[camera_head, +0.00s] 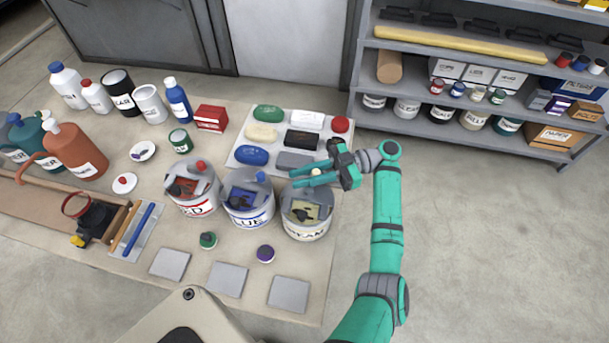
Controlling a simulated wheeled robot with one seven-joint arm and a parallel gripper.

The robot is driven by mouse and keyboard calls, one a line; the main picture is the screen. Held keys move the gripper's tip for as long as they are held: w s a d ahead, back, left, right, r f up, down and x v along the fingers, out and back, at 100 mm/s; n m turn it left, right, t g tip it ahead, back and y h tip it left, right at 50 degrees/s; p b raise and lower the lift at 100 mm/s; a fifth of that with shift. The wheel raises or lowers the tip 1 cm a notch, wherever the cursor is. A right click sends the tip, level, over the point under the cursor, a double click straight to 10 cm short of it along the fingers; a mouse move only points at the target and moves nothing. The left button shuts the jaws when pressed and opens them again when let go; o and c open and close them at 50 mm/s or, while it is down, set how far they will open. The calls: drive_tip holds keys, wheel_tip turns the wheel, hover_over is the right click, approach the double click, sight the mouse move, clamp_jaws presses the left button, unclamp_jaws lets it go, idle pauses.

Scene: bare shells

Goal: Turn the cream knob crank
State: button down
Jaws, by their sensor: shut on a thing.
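The cream pot (308,222) is a grey can with a cream label, at the right end of a row of three. Its cream knob (316,176) stands above the lid on the crank. My gripper (293,177) reaches in from the right, its two teal fingers shut on the cream knob, one on each side. The lid opening shows cream contents and dark crank parts. The lower part of the crank is too small to make out clearly.
The blue pot (248,207) with a blue knob and the red pot (194,197) with a red knob stand to the left. A pale tray (240,157) of coloured blocks lies behind. Grey tiles (289,293) lie in front. Shelving (360,95) stands back right; the floor at right is clear.

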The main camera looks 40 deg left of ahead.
drive_tip(key=shift+s+n+g+h, duration=0.25)
drive_tip(key=shift+n+g+h, duration=0.2)
drive_tip(key=shift+n+h, duration=0.55)
drive_tip(key=shift+s+n+g+h, duration=0.2)
drive_tip(key=shift+n+g+h, duration=0.35)
drive_tip(key=shift+h, duration=0.85)
drive_tip(key=shift+s+n+h, duration=0.2)
drive_tip(key=shift+n+h, duration=0.45)
drive_tip(key=shift+h, duration=0.25)
drive_tip(key=c, duration=1.6)
unclamp_jaws()
drive_tip(key=shift+r, duration=0.55)
drive_tip(key=s+d+r, duration=0.3)
drive_tip(key=r, duration=0.1)
drive_tip(key=s+d+r, duration=0.2)
drive_tip(key=s+r, duration=0.2)
drive_tip(key=s+d+r, duration=0.3)
drive_tip(key=s, duration=0.1)
drive_tip(key=shift+d+r, duration=0.3)
drive_tip(key=shift+r, duration=0.1)
